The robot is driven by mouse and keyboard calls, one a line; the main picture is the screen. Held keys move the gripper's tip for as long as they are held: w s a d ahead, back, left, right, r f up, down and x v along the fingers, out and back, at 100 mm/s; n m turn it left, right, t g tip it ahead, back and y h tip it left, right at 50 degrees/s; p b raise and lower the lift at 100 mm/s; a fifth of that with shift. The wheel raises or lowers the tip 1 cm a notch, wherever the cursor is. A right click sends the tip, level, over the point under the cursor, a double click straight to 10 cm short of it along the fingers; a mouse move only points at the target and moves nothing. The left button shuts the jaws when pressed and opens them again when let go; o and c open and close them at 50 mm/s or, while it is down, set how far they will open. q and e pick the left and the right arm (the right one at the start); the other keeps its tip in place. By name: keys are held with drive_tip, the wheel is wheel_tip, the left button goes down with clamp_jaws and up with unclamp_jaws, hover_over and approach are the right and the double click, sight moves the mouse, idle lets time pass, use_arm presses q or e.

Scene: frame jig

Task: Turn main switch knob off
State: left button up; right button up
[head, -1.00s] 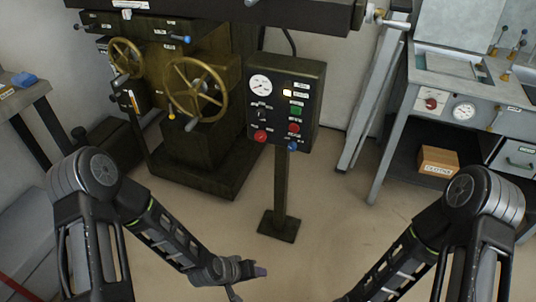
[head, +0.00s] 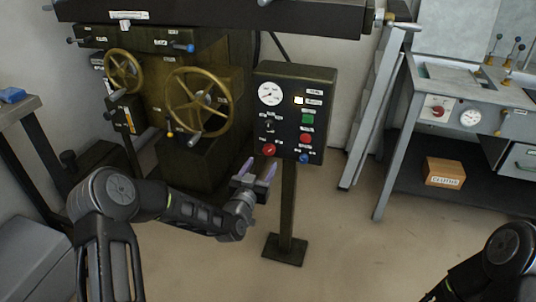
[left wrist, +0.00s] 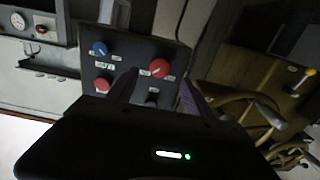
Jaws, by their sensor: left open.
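The dark control panel (head: 290,135) stands on a post and carries a gauge, several buttons and knobs. Its labels are too small to read, so I cannot tell which control is the main switch knob. A red knob (head: 268,150) is at its lower left, a blue knob (head: 304,158) at its lower right, and a small dark selector (head: 268,124) is above the red one. My left gripper (head: 259,170) is open and empty, just below and in front of the red knob. In the left wrist view the larger red knob (left wrist: 160,68) shows between the finger lines. My right gripper is out of view.
A machine with brass handwheels (head: 197,100) stands close left of the panel. A grey bench (head: 470,96) at right has a gauge and a red knob (head: 437,111) on its front. A cardboard box (head: 444,172) sits on its lower shelf. The floor in front is clear.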

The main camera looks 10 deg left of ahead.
sight(268, 152)
use_arm(q)
drive_tip(key=w, duration=0.7)
drive_tip(key=shift+d+b, duration=0.2)
drive_tip(key=shift+b, duration=0.15)
clamp_jaws()
